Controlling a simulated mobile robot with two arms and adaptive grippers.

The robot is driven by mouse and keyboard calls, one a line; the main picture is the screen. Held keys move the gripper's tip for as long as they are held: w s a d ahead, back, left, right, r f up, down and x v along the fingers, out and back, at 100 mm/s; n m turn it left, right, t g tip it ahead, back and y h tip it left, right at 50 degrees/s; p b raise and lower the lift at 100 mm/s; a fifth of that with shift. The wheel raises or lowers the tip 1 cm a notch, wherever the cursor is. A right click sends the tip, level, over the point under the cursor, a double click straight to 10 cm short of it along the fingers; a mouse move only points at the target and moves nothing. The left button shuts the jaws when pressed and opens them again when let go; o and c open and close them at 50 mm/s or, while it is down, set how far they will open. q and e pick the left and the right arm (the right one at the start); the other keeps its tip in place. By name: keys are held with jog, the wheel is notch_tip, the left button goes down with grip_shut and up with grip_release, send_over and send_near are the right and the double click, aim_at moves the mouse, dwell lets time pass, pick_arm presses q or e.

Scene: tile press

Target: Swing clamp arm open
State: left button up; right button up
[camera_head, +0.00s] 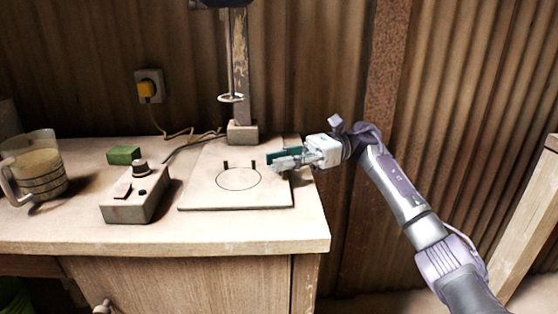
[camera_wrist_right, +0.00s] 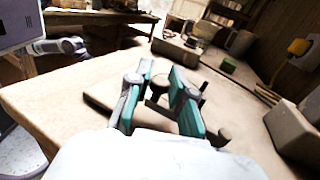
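The press has a pale flat base plate (camera_head: 205,190) with a circle drawn on it and two short dark posts (camera_head: 225,165). An upright column (camera_head: 240,70) rises from a block at its back, with a round handle (camera_head: 231,98) on a rod. My right gripper (camera_head: 272,160) is over the plate's right side. In the wrist view its teal fingers (camera_wrist_right: 163,92) stand apart. A small dark part (camera_wrist_right: 157,86) shows between them; I cannot tell whether it belongs to the clamp arm or is touched. The clamp arm is not clearly visible. My left gripper is not seen.
A control box (camera_head: 135,203) with a knob stands left of the plate. A green block (camera_head: 123,155) and a measuring jug (camera_head: 38,165) are farther left. A yellow plug (camera_head: 147,88) is in the wall socket, its cable running behind the plate. The table's front strip is clear.

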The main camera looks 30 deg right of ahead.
jog(key=shift+o, duration=1.4)
jog(key=shift+d, duration=0.1)
jog(key=d, duration=1.2)
jog(key=shift+s, duration=0.25)
